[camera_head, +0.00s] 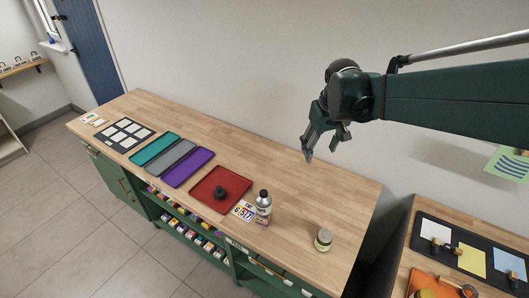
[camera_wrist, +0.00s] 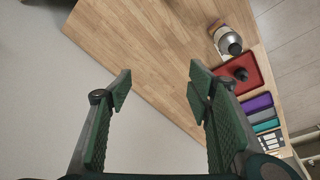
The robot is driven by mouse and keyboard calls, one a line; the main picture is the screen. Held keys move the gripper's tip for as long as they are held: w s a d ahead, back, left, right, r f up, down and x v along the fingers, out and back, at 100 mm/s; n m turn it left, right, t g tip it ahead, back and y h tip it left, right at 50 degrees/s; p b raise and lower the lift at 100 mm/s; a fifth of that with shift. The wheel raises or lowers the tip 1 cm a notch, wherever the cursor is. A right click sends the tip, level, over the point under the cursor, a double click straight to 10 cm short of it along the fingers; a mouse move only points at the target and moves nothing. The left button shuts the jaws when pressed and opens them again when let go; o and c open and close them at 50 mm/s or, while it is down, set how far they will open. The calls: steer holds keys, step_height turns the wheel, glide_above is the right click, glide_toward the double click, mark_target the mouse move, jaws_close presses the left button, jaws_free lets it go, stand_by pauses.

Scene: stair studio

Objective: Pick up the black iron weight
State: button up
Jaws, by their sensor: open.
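The black iron weight (camera_head: 220,192) sits on the red tray (camera_head: 236,180) on the wooden counter. It also shows as a small dark shape in the wrist view (camera_wrist: 241,74), on the red tray (camera_wrist: 252,82). My gripper (camera_head: 323,151) is open and empty, raised above the counter toward its back right side. It is up and to the right of the weight in the head view, well apart from it. In the wrist view the two green fingers (camera_wrist: 159,82) are spread wide, with bare counter and wall between and beyond them.
A bottle (camera_head: 263,203) and number cards (camera_head: 243,211) stand right of the red tray; a small jar (camera_head: 323,240) is farther right. Purple (camera_head: 188,168), grey (camera_head: 172,159) and teal (camera_head: 154,148) trays lie to the left. The counter's back strip is clear.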

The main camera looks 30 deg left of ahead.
steer(key=s+a+f+n, duration=0.1)
steer(key=a+f, duration=0.3)
steer(key=a, duration=0.3)
steer(key=a+f+n+g, duration=0.1)
steer(key=a+f, duration=0.2)
steer(key=a, duration=0.3)
steer(key=s+a+f+n, duration=0.1)
steer(key=a+f, duration=0.3)
steer(key=a, duration=0.3)
steer(key=n+g+h, duration=0.1)
steer(key=n+h, duration=0.1)
steer(key=n, duration=0.1)
glide_above(219, 187)
steer(key=f, duration=1.5)
steer(key=shift+s+d+f+b, duration=0.1)
steer(key=shift+d+f+b, duration=0.1)
steer(key=shift+f+b, duration=0.2)
steer(key=shift+f, duration=0.1)
steer(key=shift+f, duration=1.15)
steer(key=shift+f, duration=0.1)
steer(key=shift+a+f, duration=0.2)
steer(key=shift+f, duration=2.3)
